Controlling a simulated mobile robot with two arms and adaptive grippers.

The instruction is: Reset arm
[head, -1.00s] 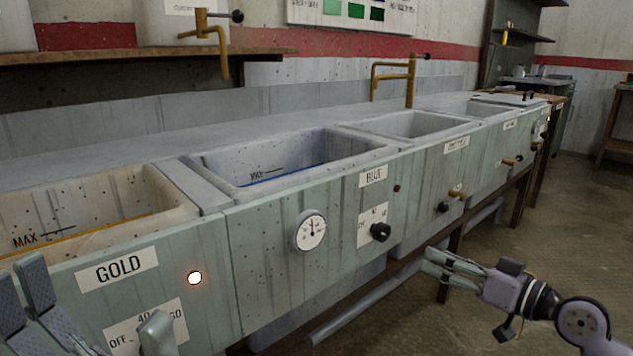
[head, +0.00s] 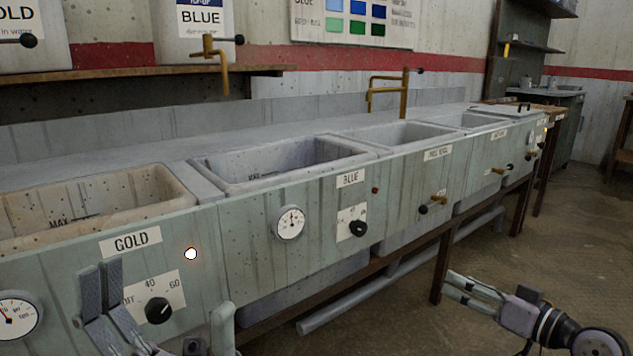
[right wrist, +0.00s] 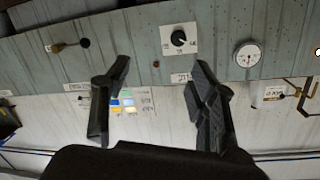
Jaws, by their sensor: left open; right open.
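My left gripper (head: 160,312) is at the bottom left in the head view, in front of the GOLD tank's panel. Its fingers stand apart and hold nothing. Its jaw is close to the black GOLD heat knob (head: 158,310), apart or touching I cannot tell. My right gripper (head: 474,292) is at the lower right in the head view, in front of the bench and clear of it. In the right wrist view its two dark fingers (right wrist: 156,100) are spread with nothing between them. The BLUE knob (head: 358,229) also shows upside down in the right wrist view (right wrist: 178,38).
A long bench holds the GOLD tank (head: 180,186), the BLUE tank (head: 215,178) and further basins. Brass taps (head: 404,95) stand behind. Dials (head: 291,222) and small valve handles (head: 438,198) stick out of the front. A pipe (head: 350,305) runs low beneath. The floor at right is open.

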